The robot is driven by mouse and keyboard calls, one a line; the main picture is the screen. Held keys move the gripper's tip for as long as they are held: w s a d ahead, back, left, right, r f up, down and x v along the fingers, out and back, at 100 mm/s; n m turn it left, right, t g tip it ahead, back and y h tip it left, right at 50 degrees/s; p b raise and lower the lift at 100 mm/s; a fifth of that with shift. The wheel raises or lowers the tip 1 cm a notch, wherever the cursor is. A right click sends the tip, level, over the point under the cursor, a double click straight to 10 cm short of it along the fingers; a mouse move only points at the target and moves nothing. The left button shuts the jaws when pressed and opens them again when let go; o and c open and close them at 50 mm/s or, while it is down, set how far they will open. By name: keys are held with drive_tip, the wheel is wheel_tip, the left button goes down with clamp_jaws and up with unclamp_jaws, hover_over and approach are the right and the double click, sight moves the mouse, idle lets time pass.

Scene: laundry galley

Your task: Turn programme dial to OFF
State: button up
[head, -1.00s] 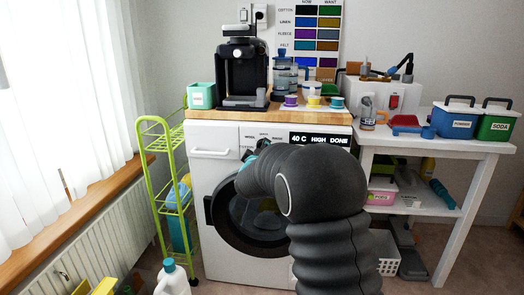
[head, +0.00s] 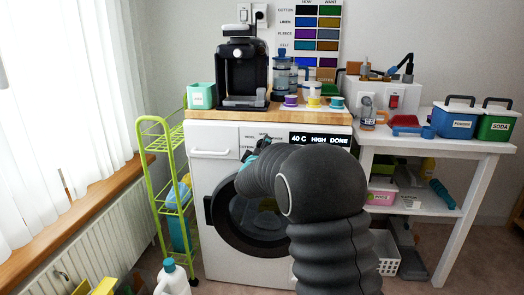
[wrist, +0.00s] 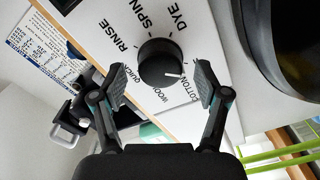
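The programme dial (wrist: 158,60) is a round black knob with a white pointer mark on the white washing machine panel (wrist: 218,105). In the wrist view the mark points to the lower right, toward the COTTON lettering. RINSE, SPIN, DYE, WOOL and QUICK also show around the dial; I see no OFF label. My gripper (wrist: 159,80) is open, with one finger on each side of the dial; I cannot make out contact. In the head view my arm hides the dial and most of my gripper, in front of the washing machine (head: 222,259).
The machine's display (head: 319,139) reads "40 C HIGH DONE". A wooden top (head: 215,115) above carries a black coffee machine (head: 243,65). A green rack (head: 150,150) stands left and a white table (head: 480,146) right. A white bottle (head: 171,280) stands on the floor at front left.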

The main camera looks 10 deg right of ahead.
drive_tip(key=shift+s, duration=0.1)
drive_tip(key=v, duration=1.2)
